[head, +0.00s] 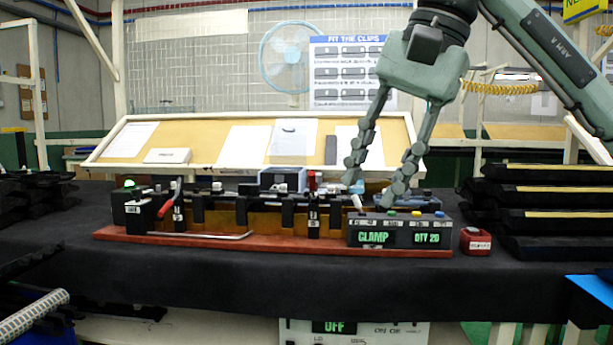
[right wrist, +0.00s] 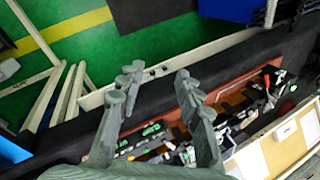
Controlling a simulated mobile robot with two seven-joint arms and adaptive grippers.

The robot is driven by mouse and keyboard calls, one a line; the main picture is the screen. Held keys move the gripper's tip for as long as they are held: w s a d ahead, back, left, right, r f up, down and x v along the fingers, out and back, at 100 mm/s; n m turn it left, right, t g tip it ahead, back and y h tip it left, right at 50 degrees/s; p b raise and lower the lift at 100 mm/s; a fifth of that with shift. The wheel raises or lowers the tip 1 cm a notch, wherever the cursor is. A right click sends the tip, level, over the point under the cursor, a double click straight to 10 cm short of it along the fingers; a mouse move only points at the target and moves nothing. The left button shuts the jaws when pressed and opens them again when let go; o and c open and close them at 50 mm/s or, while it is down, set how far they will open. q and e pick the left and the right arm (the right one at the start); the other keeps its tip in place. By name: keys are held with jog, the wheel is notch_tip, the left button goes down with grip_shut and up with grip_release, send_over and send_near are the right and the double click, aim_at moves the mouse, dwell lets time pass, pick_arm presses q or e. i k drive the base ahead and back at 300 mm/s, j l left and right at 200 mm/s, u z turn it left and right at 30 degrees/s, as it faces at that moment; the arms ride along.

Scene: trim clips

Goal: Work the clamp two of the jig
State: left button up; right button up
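The jig (head: 290,250) is a long fixture on a red base plate on the black-covered table. A clamp with a red handle (head: 168,207) leans at its left end. A second red upright handle (head: 312,181) stands near a black post (head: 314,218); I cannot read for sure which clamp is two. A white-tipped lever (head: 357,201) shows by the right end. My right gripper (head: 372,189) is open, its fingers apart above or behind the display box at the right end. In the right wrist view (right wrist: 156,76) nothing is between its fingertips. My left gripper is not in view.
The display box (head: 400,231) reads CLAMP and QTY 20. A small red box (head: 475,240) stands right of the jig. Black trays (head: 545,215) are stacked at the right, more dark parts (head: 35,205) at the left. A sloped board (head: 210,143) stands behind.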

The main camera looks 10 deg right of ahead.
aim_at(312, 174)
jog(key=i, duration=1.15)
